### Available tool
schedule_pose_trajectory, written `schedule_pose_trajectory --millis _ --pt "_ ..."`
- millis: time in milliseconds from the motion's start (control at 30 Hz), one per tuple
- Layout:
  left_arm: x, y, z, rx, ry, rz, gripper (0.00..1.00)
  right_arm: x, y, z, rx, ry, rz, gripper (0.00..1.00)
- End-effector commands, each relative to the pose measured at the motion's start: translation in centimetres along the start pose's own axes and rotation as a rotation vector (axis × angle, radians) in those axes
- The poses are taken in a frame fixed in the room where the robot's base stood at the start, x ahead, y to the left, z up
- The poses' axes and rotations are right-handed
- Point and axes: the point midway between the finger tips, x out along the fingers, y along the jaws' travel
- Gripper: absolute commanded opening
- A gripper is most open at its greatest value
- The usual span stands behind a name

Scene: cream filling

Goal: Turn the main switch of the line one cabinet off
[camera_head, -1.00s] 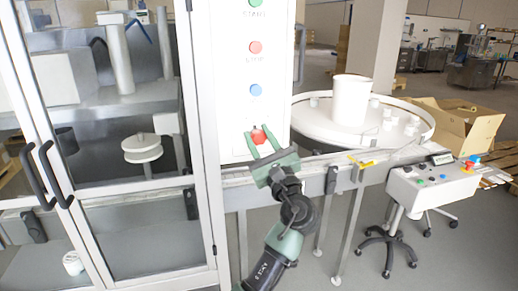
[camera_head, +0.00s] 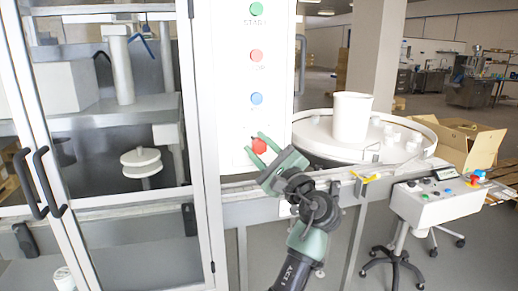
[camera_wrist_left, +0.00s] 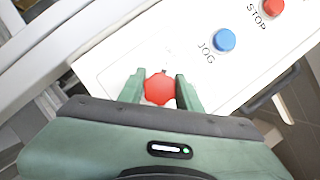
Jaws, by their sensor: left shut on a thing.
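The red main switch knob (camera_head: 259,146) sits low on the white front panel of the cabinet (camera_head: 236,60). In the left wrist view the red knob (camera_wrist_left: 159,88) lies between my two green fingers. My left gripper (camera_head: 262,150) reaches the panel from below right and is shut on the knob. The fingers cover the knob's sides, and its pointer marking is too small to read. My right gripper is in neither view.
Above the switch are a blue jog button (camera_head: 256,99), a red stop button (camera_head: 256,56) and a green start button (camera_head: 256,9). A glass door with black handles (camera_head: 40,182) is left. A round turntable (camera_head: 310,137) and a control box (camera_head: 436,199) stand right.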

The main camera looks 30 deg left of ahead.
Motion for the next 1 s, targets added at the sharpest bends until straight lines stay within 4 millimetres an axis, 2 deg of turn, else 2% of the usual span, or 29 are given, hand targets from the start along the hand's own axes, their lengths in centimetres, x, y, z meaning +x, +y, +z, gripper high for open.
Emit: schedule_pose_trajectory --millis 267,300,367,733,867,1000 --pt "0.0 0.0 0.0 -0.004 0.001 0.002 0.0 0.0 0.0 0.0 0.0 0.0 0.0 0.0" --pt "0.0 0.0 0.0 -0.004 0.001 0.002 0.4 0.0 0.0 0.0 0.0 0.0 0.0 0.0" --pt "0.0 0.0 0.0 -0.004 0.001 0.002 0.56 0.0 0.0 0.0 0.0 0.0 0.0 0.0" --pt "-0.4 0.1 -0.1 -0.002 0.001 0.0 0.56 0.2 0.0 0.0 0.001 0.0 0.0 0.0" --pt "-2.0 0.2 -0.2 -0.003 0.003 -0.001 0.56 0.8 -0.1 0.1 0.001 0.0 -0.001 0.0" --pt "-4.6 0.2 -0.3 -0.004 0.004 0.0 0.56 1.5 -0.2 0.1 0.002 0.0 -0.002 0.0"
